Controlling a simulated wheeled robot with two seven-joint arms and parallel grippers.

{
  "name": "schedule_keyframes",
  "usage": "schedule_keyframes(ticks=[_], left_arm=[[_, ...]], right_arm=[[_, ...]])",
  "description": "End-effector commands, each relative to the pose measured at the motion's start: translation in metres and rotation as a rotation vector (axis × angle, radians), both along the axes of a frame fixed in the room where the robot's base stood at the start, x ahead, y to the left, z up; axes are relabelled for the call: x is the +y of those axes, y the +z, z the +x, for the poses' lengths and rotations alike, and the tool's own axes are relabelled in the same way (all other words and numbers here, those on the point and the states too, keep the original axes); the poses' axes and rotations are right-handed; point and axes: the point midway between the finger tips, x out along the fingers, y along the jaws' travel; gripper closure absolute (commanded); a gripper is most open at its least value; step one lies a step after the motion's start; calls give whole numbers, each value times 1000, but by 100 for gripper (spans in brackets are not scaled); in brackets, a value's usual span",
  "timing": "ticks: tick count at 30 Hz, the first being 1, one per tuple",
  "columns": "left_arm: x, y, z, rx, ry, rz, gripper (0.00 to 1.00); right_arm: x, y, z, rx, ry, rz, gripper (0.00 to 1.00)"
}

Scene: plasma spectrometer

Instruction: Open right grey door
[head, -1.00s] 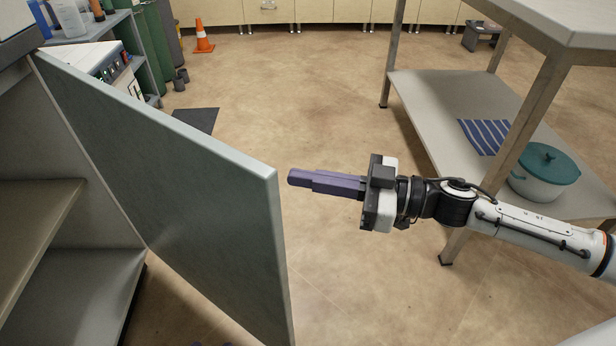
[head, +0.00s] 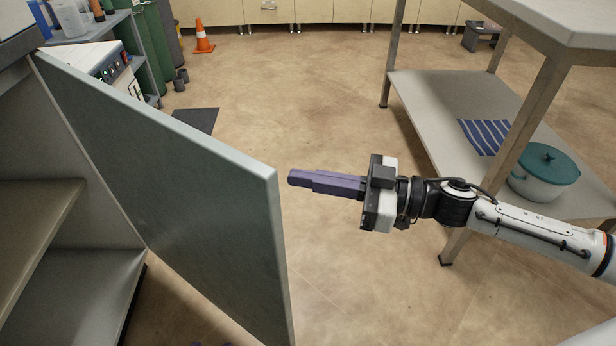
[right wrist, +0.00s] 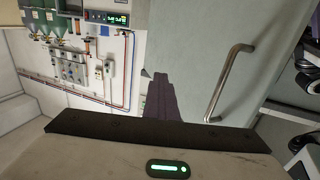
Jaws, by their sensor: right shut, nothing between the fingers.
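The grey door (head: 190,185) stands swung wide open from the cabinet at the left of the head view. Its outer face and its metal bar handle (right wrist: 228,84) show in the right wrist view. My right gripper (head: 291,177) is shut and empty, with its purple fingers pointing left towards the door's free edge. A small gap shows between the fingertips and that edge in the head view. In the right wrist view the shut fingers (right wrist: 160,76) lie left of the handle, apart from it.
The cabinet's inside shelf (head: 40,225) is exposed at the left. A metal table with a lower shelf (head: 440,105) stands at the right, close to my right arm, holding a teal-lidded pot (head: 545,175). An orange cone (head: 203,37) stands far back.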

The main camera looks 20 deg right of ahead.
Motion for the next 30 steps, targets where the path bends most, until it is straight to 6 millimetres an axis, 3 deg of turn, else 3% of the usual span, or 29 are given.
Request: schedule_keyframes(ticks=[13, 17, 30], left_arm=[[0, 0, 1, -1, 0, 0, 61], [0, 0, 1, -1, 0, 0, 61], [1, 2, 1, -2, 0, 4, 61]], right_arm=[[0, 0, 0, 0, 0, 0, 100], [0, 0, 0, 0, 0, 0, 83], [-9, -1, -6, 3, -1, -1, 83]])
